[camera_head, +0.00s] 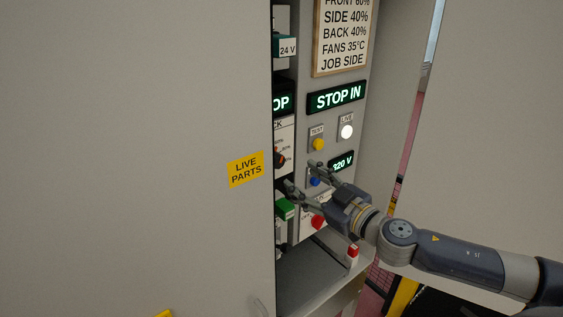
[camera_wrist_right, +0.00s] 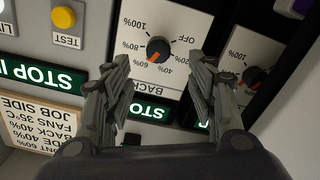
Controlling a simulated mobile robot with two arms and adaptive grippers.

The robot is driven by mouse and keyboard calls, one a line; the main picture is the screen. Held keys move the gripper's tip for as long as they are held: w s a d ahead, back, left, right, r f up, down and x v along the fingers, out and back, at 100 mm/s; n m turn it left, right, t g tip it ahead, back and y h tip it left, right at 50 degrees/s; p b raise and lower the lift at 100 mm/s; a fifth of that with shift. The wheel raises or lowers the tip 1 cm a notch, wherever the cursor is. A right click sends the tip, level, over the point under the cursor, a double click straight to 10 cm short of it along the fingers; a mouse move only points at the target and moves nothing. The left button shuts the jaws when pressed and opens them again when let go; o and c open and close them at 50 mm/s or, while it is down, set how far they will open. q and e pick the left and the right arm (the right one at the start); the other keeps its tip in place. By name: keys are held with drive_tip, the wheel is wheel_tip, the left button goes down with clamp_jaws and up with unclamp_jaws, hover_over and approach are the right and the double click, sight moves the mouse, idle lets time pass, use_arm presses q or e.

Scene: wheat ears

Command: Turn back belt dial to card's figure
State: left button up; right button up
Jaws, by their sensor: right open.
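The back belt dial (camera_wrist_right: 159,49) is a dark knob with an orange mark on a white plate labelled BACK, shown upside down in the right wrist view. Its mark points down-left there, close to the 60% print. In the head view the dial (camera_head: 279,159) is partly cut off by the cabinet door. The card (camera_head: 343,38) reads BACK 40%, with SIDE 40% and FANS 35°C; it also shows in the wrist view (camera_wrist_right: 43,125). My right gripper (camera_head: 301,175) is open and empty, its fingers on either side of the dial's line in the wrist view, not closed on it. My left gripper is out of view.
A second dial (camera_wrist_right: 254,76) is beside the BACK plate. A yellow TEST button (camera_head: 318,144), a white LIVE lamp (camera_head: 347,132), a blue button (camera_head: 315,182) and a red button (camera_head: 318,222) are on the panel. The large door (camera_head: 130,160) marked LIVE PARTS covers the left.

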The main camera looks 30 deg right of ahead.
sight(280, 163)
drive_tip(key=w+b, duration=0.1)
drive_tip(key=w, duration=0.3)
drive_tip(key=shift+w+b, duration=0.2)
drive_tip(key=shift+b, duration=0.1)
drive_tip(key=shift+w+a+b, duration=0.15)
drive_tip(key=shift+w+b, duration=0.2)
drive_tip(key=shift+b, duration=0.05)
drive_tip(key=shift+w+b, duration=0.85)
drive_tip(key=shift+b, duration=0.05)
drive_tip(key=shift+w+r, duration=0.1)
drive_tip(key=shift+w, duration=0.05)
drive_tip(key=shift+w+d+r+p, duration=0.15)
drive_tip(key=shift+w+d+p, duration=0.1)
drive_tip(key=shift+p, duration=0.3)
drive_tip(key=shift+w, duration=0.25)
drive_tip(key=shift+w+a+p, duration=0.1)
drive_tip(key=shift+w+p, duration=0.3)
drive_tip(key=shift+p, duration=0.15)
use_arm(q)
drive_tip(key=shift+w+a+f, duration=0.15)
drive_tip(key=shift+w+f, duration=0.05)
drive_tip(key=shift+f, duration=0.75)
use_arm(e)
drive_tip(key=shift+w+a+f, duration=0.25)
drive_tip(key=shift+w, duration=0.1)
